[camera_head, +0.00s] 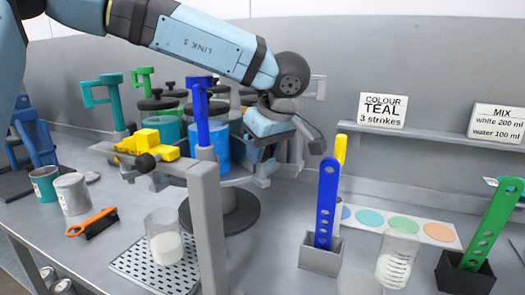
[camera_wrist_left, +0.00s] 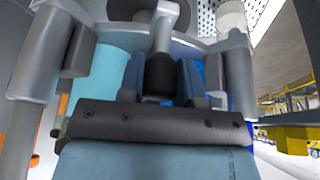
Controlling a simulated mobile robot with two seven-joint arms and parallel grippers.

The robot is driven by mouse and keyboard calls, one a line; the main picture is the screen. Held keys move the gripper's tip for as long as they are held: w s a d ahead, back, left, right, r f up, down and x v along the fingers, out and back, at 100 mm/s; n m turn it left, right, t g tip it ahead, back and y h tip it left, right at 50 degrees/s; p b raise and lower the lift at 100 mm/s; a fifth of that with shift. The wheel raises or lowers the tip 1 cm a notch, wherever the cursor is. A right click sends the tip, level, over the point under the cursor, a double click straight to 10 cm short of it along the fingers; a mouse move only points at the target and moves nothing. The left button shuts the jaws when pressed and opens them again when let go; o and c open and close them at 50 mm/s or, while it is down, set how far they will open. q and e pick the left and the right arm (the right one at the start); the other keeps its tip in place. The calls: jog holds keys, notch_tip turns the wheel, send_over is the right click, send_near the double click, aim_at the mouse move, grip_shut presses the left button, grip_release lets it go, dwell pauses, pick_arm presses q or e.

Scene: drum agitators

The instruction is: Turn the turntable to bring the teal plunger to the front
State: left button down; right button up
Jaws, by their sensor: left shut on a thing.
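The turntable (camera_head: 238,181) carries several lidded drums with upright plungers. The teal plunger (camera_head: 116,105) stands at its left side, its handle pointing left. A blue plunger (camera_head: 203,110) stands at the front and a green plunger (camera_head: 145,79) behind. My left gripper (camera_head: 268,160) is at the turntable's right side. In the left wrist view its fingers are shut on a black knob (camera_wrist_left: 160,75) on a grey post, beside a light-blue drum (camera_wrist_left: 105,78). The knob is hidden in the head view. My right gripper is not in view.
A grey post with a yellow clamp (camera_head: 147,148) stands in front of the turntable. A beaker (camera_head: 164,238) stands on a perforated plate. Blue (camera_head: 327,205) and green (camera_head: 494,225) paddles stand in holders at right.

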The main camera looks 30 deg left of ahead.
pick_arm(q)
jog(key=shift+r, duration=0.1)
jog(key=c, duration=0.8)
grip_release()
jog(key=p+v, duration=0.2)
jog(key=v, duration=1.1)
jog(key=shift+d+r, duration=0.15)
jog(key=shift+r, duration=0.15)
jog(key=shift+s, duration=0.1)
